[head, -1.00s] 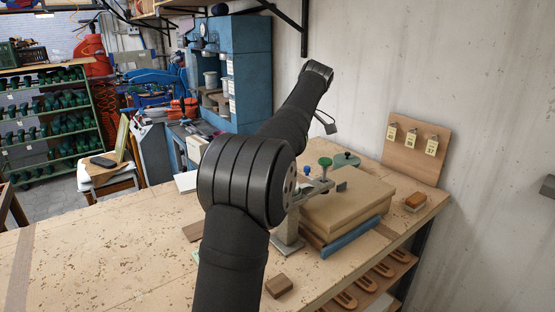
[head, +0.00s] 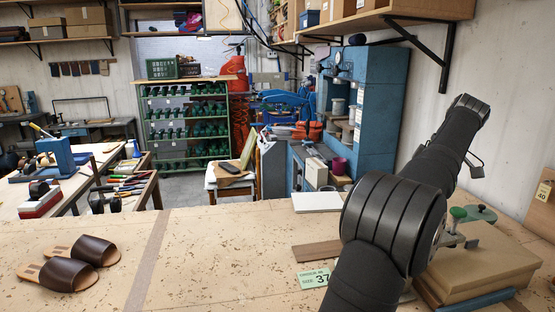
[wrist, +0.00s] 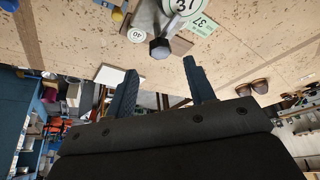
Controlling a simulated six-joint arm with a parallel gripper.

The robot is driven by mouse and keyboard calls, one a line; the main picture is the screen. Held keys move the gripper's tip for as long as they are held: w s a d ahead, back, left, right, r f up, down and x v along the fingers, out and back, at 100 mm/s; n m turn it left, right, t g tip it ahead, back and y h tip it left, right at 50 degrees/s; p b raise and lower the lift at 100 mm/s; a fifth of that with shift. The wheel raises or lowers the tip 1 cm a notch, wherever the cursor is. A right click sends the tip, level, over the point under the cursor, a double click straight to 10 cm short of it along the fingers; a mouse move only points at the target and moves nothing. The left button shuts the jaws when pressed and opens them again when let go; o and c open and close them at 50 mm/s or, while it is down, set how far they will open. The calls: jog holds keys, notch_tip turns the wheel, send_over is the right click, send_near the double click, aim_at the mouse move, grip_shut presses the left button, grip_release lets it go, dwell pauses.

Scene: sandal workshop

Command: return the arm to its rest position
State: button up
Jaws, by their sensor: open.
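My gripper (wrist: 160,68) shows in the wrist view as two dark fingers apart, with nothing held between them. In the head view my arm rises at the right, bent at a large black joint. Its upper link leans up and right, and I cannot make out the fingers there. The arm stands in front of a brown box (head: 482,262) on the bench and hides part of it. The wrist view looks over the bench top (wrist: 95,40), which appears upside down.
A pair of brown sandals (head: 85,262) lies on the bench (head: 215,240) at the left. A green size-37 card (head: 313,279) and a brown board (head: 318,249) lie near my arm. A blue cabinet (head: 375,110) stands behind. The middle of the bench is clear.

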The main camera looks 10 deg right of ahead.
jog(key=x, duration=0.5)
jog(key=shift+f, duration=0.1)
jog(key=shift+m, duration=0.3)
